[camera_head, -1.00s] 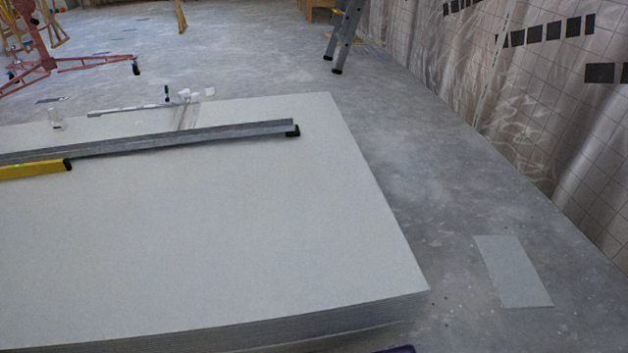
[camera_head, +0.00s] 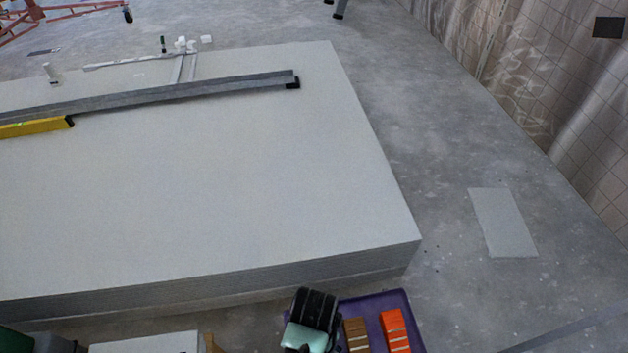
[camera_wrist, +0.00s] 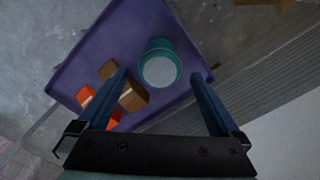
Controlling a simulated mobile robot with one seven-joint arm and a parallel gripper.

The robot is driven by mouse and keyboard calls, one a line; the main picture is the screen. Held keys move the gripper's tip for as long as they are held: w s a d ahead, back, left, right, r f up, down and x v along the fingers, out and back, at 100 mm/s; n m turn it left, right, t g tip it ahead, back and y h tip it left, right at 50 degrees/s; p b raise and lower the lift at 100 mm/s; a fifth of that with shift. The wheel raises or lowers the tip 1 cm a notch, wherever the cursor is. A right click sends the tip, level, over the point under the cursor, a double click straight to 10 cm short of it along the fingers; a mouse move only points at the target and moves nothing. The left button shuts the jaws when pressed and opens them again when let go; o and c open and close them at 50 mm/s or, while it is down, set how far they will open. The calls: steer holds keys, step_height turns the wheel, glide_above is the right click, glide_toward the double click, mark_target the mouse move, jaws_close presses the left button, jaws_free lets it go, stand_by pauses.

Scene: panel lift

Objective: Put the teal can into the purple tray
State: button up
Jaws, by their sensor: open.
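The teal can (camera_wrist: 158,66) stands upright inside the purple tray (camera_wrist: 85,52) in the wrist view, near the tray's edge, its pale round top facing the camera. My gripper (camera_wrist: 160,75) is open, its two dark fingers on either side of the can in the picture, with gaps beside it. I cannot tell how far above it the fingertips are. In the head view the purple tray (camera_head: 375,301) is at the bottom edge, partly cut off. My black gripper (camera_head: 314,310) is over its left part. The can cannot be made out there.
Brown (camera_head: 357,335) and orange (camera_head: 395,331) blocks lie in the tray beside the can. A large stack of pale panels (camera_head: 220,180) stands close behind the tray, bearing metal profiles and a yellow level (camera_head: 35,128). The floor right of the stack is mostly clear.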

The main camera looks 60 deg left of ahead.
steer(key=shift+r+p, duration=0.55)
steer(key=shift+r, duration=1.25)
